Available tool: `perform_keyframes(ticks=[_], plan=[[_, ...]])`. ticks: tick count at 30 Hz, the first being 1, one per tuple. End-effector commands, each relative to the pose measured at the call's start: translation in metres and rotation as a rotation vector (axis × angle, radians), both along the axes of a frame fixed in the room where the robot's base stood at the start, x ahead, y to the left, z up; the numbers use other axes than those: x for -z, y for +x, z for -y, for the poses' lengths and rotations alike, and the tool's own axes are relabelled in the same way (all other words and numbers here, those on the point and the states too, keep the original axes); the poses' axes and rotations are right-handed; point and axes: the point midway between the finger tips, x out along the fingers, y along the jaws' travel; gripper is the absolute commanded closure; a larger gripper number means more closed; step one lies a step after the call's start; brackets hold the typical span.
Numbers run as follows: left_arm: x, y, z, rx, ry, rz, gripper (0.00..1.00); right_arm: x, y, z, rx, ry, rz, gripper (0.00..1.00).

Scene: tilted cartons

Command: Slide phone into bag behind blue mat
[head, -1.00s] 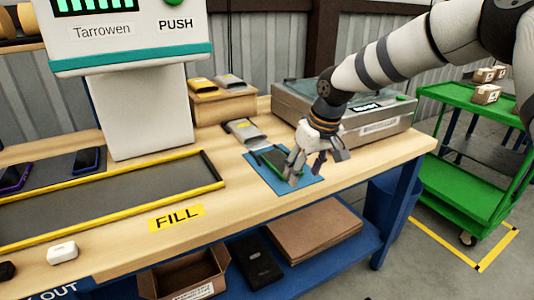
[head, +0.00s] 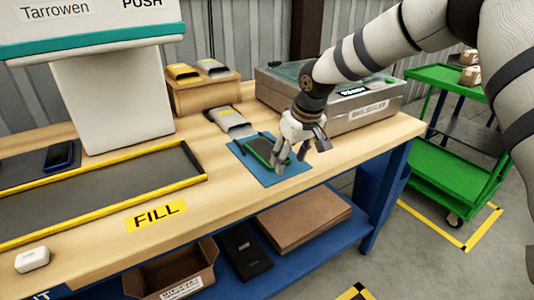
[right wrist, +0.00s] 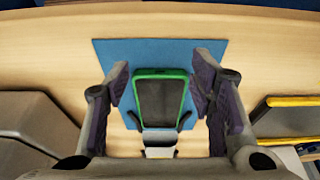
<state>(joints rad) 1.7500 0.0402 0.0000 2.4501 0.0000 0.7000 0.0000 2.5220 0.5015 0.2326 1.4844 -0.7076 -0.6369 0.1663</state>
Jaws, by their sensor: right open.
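The phone (head: 259,147) has a dark face and a green edge and lies on the blue mat (head: 290,172). A grey bag (head: 230,121) lies on the table just behind the mat. My right gripper (head: 297,160) is open, low over the mat, and partly hides the phone in the head view. In the right wrist view the phone (right wrist: 160,97) lies between the two spread fingers, with gaps on both sides. A pale grey piece below it there seems to be the bag; I cannot tell if they touch. My left gripper is not in view.
A grey machine (head: 350,112) stands right of the mat. A wooden box (head: 205,95) with more bags on top is behind. A yellow-edged tray (head: 110,190) and a white scale-like column (head: 112,100) are at left. A green cart (head: 450,170) stands beyond the table.

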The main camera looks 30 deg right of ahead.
Motion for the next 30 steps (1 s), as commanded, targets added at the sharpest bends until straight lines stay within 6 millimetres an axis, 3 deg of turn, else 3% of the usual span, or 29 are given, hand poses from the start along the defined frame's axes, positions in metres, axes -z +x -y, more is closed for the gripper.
perform_keyframes(ticks=[15, 30], plan=[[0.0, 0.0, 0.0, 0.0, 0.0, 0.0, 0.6, 0.0, 0.0, 0.0, -0.001, 0.0, 0.0, 0.5], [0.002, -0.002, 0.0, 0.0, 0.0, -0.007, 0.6, 0.016, 0.0, 0.0, -0.002, -0.001, -0.002, 0.5]])
